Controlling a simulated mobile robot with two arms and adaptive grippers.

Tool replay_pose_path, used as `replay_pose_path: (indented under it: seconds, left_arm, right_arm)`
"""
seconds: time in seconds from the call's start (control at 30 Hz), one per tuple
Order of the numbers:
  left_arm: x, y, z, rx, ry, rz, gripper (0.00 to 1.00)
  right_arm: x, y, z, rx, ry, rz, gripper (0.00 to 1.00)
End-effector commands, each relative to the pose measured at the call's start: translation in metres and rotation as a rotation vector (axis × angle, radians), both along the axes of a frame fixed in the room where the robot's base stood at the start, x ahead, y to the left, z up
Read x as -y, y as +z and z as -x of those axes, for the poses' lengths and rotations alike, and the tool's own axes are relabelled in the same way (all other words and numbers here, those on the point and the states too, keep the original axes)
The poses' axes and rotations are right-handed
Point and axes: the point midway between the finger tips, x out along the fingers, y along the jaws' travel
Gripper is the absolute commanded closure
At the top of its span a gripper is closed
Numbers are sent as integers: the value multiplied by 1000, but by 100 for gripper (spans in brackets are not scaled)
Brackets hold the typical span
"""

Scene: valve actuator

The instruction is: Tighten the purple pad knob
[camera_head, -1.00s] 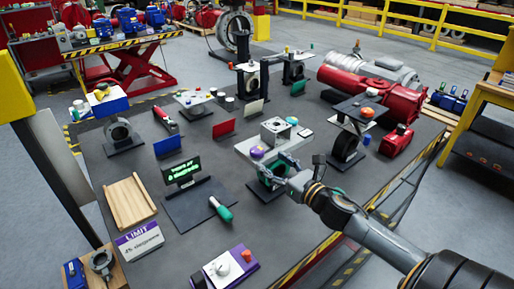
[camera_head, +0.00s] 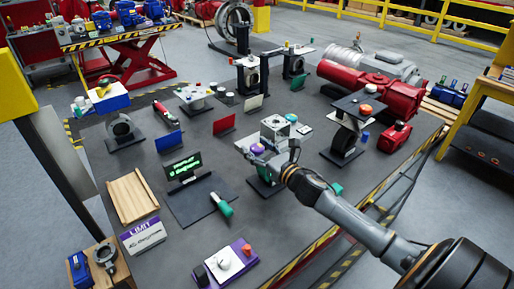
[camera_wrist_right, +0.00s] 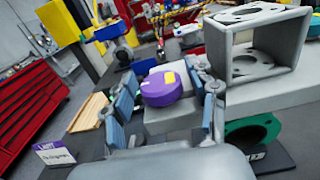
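A round purple knob (camera_head: 257,149) with a yellow mark sits on the left end of a grey plate, beside a grey box-like bracket (camera_head: 277,128). In the right wrist view the knob (camera_wrist_right: 160,92) shows between the two spread fingers of my right gripper (camera_wrist_right: 166,106). The gripper (camera_head: 268,157) is open and close to the knob; whether a finger touches it I cannot tell. A green ring (camera_wrist_right: 252,132) stands below the plate. My left gripper is out of view.
A panel with a purple edge and a white knob (camera_head: 225,257) lies at the table's front. A small screen (camera_head: 183,167) and a green-handled tool (camera_head: 222,204) are left of the gripper. A dark raised plate (camera_head: 356,107) stands to the right.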

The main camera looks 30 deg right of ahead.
Motion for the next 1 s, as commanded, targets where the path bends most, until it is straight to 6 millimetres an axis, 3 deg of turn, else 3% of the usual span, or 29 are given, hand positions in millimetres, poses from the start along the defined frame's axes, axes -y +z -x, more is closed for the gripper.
replay_pose_path:
  seconds: [0.03,0.2,0.57,1.0]
  left_arm:
    - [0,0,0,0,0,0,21]
    - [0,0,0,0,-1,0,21]
    - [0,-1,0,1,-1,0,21]
    - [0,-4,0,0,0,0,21]
  right_arm:
    - [0,0,0,0,0,0,58]
    - [0,0,0,0,0,0,91]
    - [-1,0,0,3,-50,-5,91]
    - [-2,1,0,4,-385,-8,91]
